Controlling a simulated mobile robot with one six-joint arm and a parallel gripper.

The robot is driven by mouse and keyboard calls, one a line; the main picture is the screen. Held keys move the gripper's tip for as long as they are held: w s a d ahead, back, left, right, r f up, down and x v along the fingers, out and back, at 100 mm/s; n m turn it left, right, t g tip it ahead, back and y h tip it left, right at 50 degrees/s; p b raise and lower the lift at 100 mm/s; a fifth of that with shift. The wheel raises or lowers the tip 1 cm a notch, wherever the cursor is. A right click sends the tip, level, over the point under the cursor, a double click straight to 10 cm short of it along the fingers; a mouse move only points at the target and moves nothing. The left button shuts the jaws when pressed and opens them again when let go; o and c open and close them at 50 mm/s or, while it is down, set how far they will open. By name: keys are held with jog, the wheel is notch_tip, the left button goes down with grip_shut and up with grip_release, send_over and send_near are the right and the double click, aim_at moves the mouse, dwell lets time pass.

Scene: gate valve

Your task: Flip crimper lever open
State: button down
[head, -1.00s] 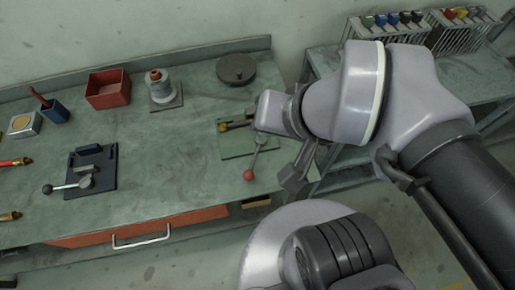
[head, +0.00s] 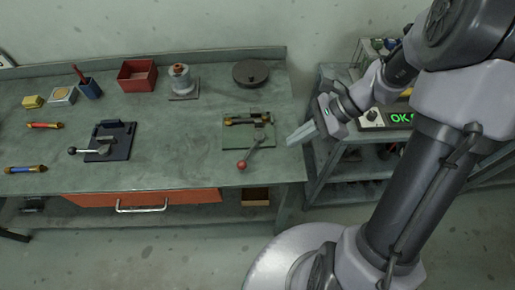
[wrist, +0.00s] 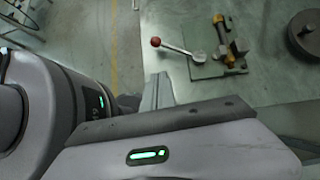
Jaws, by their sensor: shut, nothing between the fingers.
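A green plate (head: 235,142) lies near the right end of the bench. It carries a brass-coloured cylinder (head: 248,121) and a grey lever (head: 256,151) with a red ball knob (head: 241,165) pointing to the bench's front edge. A dark block (head: 112,141) farther left has a lever (head: 88,151) with a black knob pointing left. I cannot tell by label which is the crimper. My gripper (head: 291,141) is shut and empty, right of the green plate and apart from it.
A red bin (head: 138,76), a spool (head: 181,82) and a dark disc (head: 251,74) stand along the back. The bench between the two lever devices is clear.

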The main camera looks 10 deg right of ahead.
jog(key=b, duration=0.5)
send_near(251, 150)
jog(key=s+f, duration=0.1)
jog(key=s+a+f, duration=0.1)
jog(key=s+f, duration=0.2)
jog(key=shift+s+a+f, duration=0.3)
jog(key=shift+s+a, duration=0.05)
jog(key=a, duration=0.2)
jog(key=shift+a+f, duration=0.15)
jog(key=shift+a, duration=0.15)
jog(key=shift+a+b, duration=0.3)
jog(key=shift+a, duration=0.3)
